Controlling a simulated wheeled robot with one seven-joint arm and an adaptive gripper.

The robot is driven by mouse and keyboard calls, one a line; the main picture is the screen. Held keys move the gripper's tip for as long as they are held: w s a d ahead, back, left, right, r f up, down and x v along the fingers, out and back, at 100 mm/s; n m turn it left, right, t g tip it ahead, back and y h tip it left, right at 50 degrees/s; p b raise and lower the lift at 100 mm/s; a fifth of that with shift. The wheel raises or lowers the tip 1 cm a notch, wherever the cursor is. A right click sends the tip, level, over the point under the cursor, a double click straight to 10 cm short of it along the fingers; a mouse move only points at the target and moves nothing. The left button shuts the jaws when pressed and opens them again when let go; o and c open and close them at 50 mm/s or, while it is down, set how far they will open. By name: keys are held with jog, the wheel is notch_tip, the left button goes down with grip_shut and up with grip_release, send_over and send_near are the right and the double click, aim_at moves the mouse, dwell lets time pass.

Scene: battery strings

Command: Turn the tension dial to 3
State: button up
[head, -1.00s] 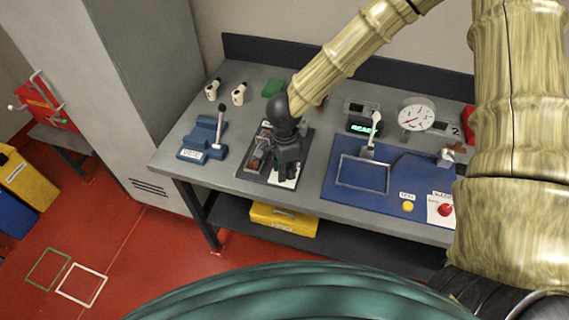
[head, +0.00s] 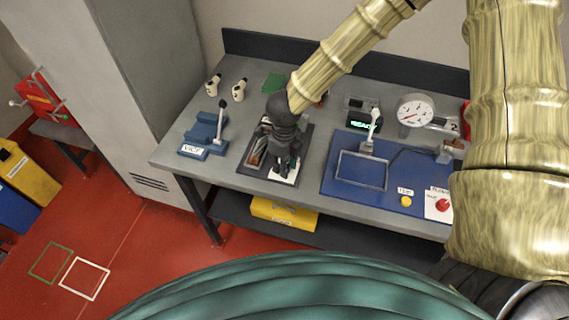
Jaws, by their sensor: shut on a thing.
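My gripper (head: 286,165) points down over the front right part of a dark tray-like unit (head: 249,169) on the bench. A white plate (head: 291,177) shows beneath and beside its fingers. The fingers are shut on a small part at this plate, taken to be the tension dial. The dial itself, its marks and its setting are hidden behind the gripper.
A blue vice (head: 203,135) with an upright lever stands left of the unit.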

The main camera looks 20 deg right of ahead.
jog(key=m+b, duration=0.1)
jog(key=m, duration=0.5)
jog(key=shift+w+m+b, duration=0.1)
jog(key=shift+m+b, duration=0.2)
jog(key=shift+r, duration=0.1)
dwell(0.3)
jog(key=o, duration=1.1)
jog(key=shift+c, duration=0.2)
jog(key=shift+r, duration=0.1)
notch_tip(320, 180, up, 12)
